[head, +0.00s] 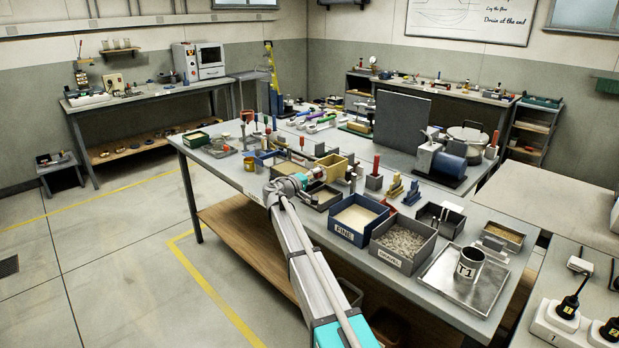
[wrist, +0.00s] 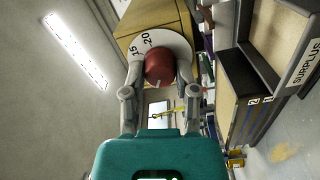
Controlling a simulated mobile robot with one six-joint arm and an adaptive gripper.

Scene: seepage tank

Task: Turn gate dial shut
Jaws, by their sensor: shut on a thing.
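The gate dial's red round knob (wrist: 160,66) stands in front of a white disc (wrist: 181,41) marked 15 and 20, on the face of a yellow box (wrist: 152,17) in the wrist view. My gripper (wrist: 160,72) is shut on the knob, one finger on each side. In the head view my gripper (head: 308,178) reaches the front edge of the bench beside the yellow box (head: 333,166). The dial is too small there to read, and part of the scale is hidden behind the knob in the wrist view.
Bins labelled FINE (head: 345,232) and GRAVEL (head: 390,256) stand right of my arm. A metal tray (head: 441,286) holds a cup marked T1 (head: 467,268). A bin labelled SURPLUS (wrist: 287,45) is at the wrist view's right. The floor left of the bench is clear.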

